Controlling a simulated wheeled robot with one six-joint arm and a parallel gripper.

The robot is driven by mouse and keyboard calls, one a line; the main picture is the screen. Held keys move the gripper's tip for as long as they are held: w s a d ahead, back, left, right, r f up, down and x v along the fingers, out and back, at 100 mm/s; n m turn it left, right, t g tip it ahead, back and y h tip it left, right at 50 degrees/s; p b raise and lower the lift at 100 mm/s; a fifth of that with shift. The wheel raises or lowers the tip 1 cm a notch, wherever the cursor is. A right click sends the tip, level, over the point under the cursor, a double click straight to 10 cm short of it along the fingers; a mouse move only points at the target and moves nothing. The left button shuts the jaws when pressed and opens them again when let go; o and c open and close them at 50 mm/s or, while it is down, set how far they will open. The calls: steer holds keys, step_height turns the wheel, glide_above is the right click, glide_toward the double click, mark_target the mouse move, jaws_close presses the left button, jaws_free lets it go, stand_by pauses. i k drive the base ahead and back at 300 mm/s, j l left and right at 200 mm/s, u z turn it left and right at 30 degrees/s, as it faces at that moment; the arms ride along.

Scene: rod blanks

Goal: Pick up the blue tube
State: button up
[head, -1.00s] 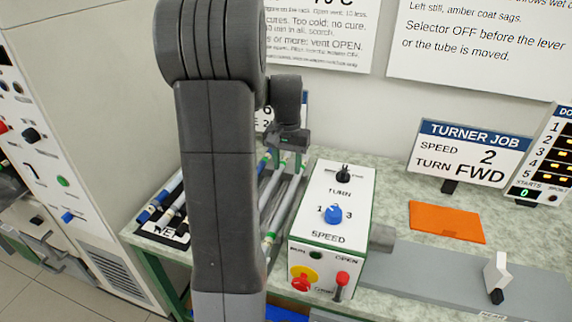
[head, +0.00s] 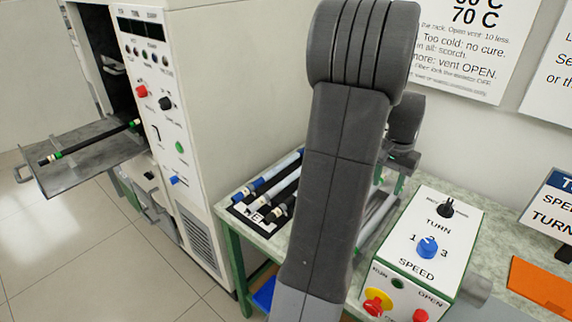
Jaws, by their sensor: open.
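A tube with blue bands and a pale body (head: 268,177) lies at the far left of a small black-and-white tray (head: 243,212) on the bench. Other tubes with dark ends (head: 283,205) lie beside it, and my arm covers part of that area. My gripper (head: 402,160) is to the right, behind my arm link and above the bench, well apart from the blue-banded tube. It is open; its fingertips are mostly hidden.
A white control box (head: 430,235) stands at right. The floor at left is clear.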

mark_target(244, 192)
steer(key=i+j, duration=0.15)
steer(key=j, duration=0.2)
steer(key=i+j+z, duration=0.15)
steer(key=j, duration=0.15)
steer(key=i+j, duration=0.1)
steer(key=j, duration=0.25)
steer(key=i+j+z, duration=0.1)
steer(key=j, duration=0.25)
steer(key=i+j, duration=0.15)
steer(key=j, duration=0.2)
steer(key=i+j+z, duration=0.15)
steer(key=j, duration=0.25)
